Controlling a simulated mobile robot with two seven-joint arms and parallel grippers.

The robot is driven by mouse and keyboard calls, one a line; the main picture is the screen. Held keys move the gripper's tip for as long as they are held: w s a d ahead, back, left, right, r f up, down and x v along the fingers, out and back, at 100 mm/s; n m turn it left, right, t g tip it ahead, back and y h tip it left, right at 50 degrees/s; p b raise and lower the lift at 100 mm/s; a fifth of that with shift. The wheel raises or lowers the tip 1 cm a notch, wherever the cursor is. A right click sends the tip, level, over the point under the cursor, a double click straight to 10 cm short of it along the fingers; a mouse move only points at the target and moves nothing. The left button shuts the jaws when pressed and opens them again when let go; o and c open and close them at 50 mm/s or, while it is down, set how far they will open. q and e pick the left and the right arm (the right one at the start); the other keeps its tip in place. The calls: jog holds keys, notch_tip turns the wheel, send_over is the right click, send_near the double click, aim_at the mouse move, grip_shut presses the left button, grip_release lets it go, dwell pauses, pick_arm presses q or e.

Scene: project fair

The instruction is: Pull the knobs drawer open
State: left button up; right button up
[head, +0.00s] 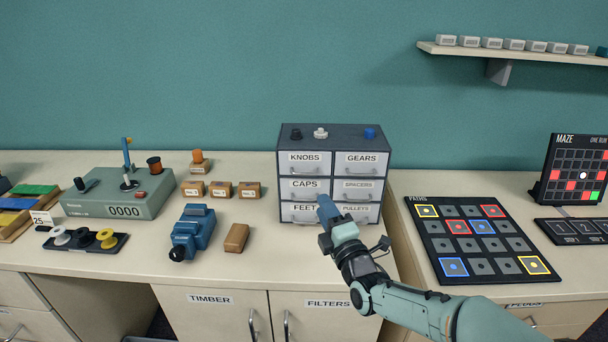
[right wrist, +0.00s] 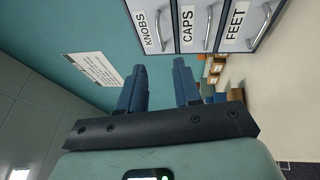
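The knobs drawer (head: 305,163) is the top left drawer of a small grey cabinet on the counter. It looks shut, with its label and handle facing me. It also shows in the right wrist view (right wrist: 155,28), turned sideways, with its curved handle visible. My right gripper (head: 325,207) is in front of the cabinet, over the caps and feet drawers in the picture and below the knobs drawer. In the right wrist view its two blue fingers (right wrist: 158,72) are apart with nothing between them. The handle is beyond the fingertips, not touched. My left gripper is not in view.
The caps drawer (head: 299,186), gears drawer (head: 361,160) and feet drawer (head: 300,207) look shut. Small knobs (head: 320,133) stand on the cabinet top. A blue tool (head: 193,232) and a brown block (head: 237,238) lie to the left. A paths board (head: 482,242) lies right.

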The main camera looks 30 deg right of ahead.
jog(key=p, duration=0.2)
send_near(306, 153)
jog(key=w+f, duration=0.3)
jog(key=w, duration=0.3)
jog(key=shift+w+a+f, duration=0.15)
grip_shut()
dwell(1.0)
